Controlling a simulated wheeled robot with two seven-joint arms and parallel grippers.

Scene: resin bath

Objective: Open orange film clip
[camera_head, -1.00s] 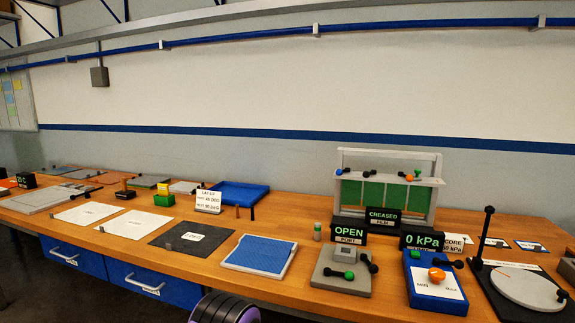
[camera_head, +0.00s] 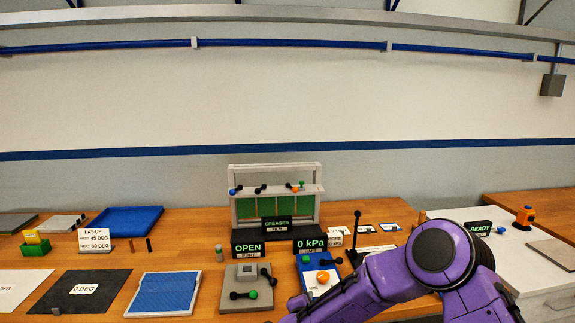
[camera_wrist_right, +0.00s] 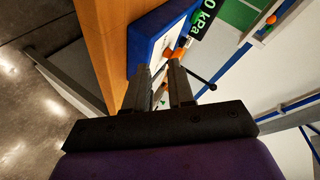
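A small orange spot (camera_wrist_right: 272,19) at the upper right of the right wrist view looks like the same clip. My right gripper (camera_wrist_right: 160,78) is open and empty, its two fingers apart, in front of the blue box and well short of the frame. In the head view my purple right arm reaches in from the lower right and its fingers cannot be made out. My left gripper is out of view.
A blue box (camera_head: 306,262) with an orange knob (camera_head: 323,276) stands below the frame; its blue side (camera_wrist_right: 150,38) is near my right fingers. A grey block (camera_head: 233,300) with dark levers is left of it. OPEN (camera_head: 248,248) and 0 kPa (camera_head: 309,244) signs stand before the frame.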

